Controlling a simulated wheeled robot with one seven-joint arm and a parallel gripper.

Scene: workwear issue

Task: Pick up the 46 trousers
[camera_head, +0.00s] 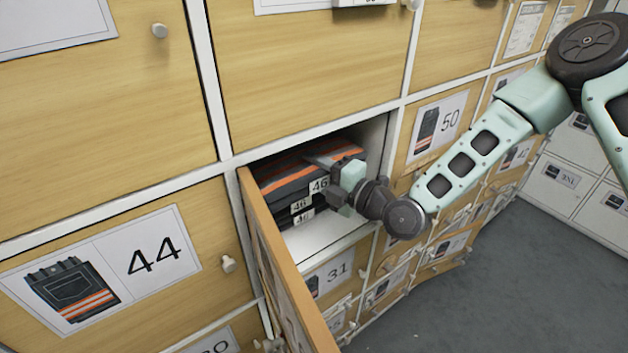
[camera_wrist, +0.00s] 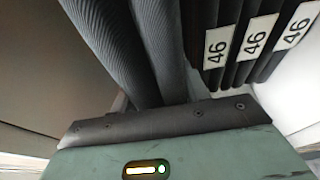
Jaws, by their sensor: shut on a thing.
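A stack of folded dark trousers with orange and grey stripes (camera_head: 285,172) lies in the open compartment. Several white 46 labels show on its front edges. The labels also show on the trousers at the right of the wrist view (camera_wrist: 255,42). My gripper (camera_head: 338,196) reaches into the compartment at the right front of the stack, beside the top label. In the wrist view its dark ribbed fingers (camera_wrist: 135,50) are close together, shut on the 46 trousers. The held edge between the fingers is hidden. The top trousers look slightly tilted at the right.
The compartment's wooden door (camera_head: 285,270) stands open to the left of the stack. The white shelf floor (camera_head: 325,236) is bare in front. Closed doors marked 44 (camera_head: 130,265), 50 (camera_head: 437,125) and 31 (camera_head: 330,278) surround it, with protruding knobs. Grey floor (camera_head: 520,270) is free at right.

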